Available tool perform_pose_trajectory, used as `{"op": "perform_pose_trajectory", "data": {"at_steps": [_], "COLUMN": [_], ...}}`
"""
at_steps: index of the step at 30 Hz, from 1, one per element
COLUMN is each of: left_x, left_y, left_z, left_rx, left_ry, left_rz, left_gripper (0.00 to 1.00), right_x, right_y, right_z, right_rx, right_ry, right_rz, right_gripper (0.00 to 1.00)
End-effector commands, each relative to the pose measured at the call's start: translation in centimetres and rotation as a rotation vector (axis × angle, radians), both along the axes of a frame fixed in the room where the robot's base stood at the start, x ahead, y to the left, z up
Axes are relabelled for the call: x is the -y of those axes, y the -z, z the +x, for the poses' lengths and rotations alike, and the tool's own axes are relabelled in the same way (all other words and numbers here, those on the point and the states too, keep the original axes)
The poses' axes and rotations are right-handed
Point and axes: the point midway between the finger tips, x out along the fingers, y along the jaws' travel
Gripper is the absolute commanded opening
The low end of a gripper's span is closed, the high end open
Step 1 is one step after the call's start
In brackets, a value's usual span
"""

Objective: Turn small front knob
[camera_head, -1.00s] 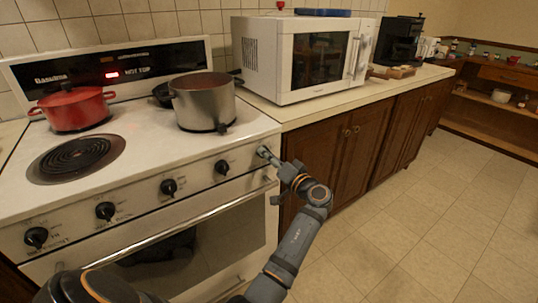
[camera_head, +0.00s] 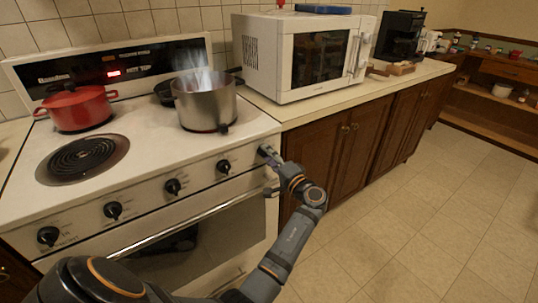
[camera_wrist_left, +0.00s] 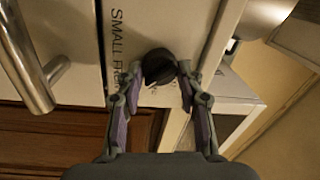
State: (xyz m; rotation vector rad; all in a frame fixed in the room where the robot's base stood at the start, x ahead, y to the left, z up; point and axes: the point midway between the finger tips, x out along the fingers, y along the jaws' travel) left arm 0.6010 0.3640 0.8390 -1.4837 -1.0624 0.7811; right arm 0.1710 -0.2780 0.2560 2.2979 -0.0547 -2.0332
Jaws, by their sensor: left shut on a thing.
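My left gripper (camera_head: 268,155) is at the right end of the stove's front panel. In the left wrist view its two fingers (camera_wrist_left: 160,78) are closed around the sides of a round black knob (camera_wrist_left: 158,66). In the head view the gripper mostly hides this knob. My right gripper is not in view.
Several other black knobs, such as this one (camera_head: 223,166), line the panel. The oven handle (camera_head: 190,220) runs below. A steel pot (camera_head: 205,105) with whitish wisps above it and a red pot (camera_head: 75,108) stand on the stove. A microwave (camera_head: 290,60) is on the counter.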

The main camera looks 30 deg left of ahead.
Motion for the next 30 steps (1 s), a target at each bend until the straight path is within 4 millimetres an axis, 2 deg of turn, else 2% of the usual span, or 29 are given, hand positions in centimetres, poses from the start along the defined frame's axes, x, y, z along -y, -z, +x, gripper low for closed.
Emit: {"op": "perform_pose_trajectory", "data": {"at_steps": [12, 13, 17, 26, 30], "left_x": [0.0, 0.0, 0.0, 0.0, 0.0], "left_y": [-0.1, -0.1, -0.1, -0.1, -1.6], "left_z": [0.1, 0.1, 0.1, 0.0, 0.0], "left_rx": [-0.003, -0.003, -0.003, -0.003, 0.001], "left_ry": [0.003, 0.003, 0.002, 0.0, 0.0], "left_rz": [0.004, 0.004, 0.004, 0.003, 0.003], "left_gripper": [0.06, 0.41, 0.59, 0.6, 0.6], "right_x": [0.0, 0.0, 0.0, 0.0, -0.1], "right_y": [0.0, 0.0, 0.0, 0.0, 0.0], "right_z": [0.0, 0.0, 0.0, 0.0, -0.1], "right_rx": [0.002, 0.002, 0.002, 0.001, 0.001], "right_ry": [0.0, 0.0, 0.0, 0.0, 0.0], "right_rz": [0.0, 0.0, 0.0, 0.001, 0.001], "right_gripper": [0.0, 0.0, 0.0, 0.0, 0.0]}}
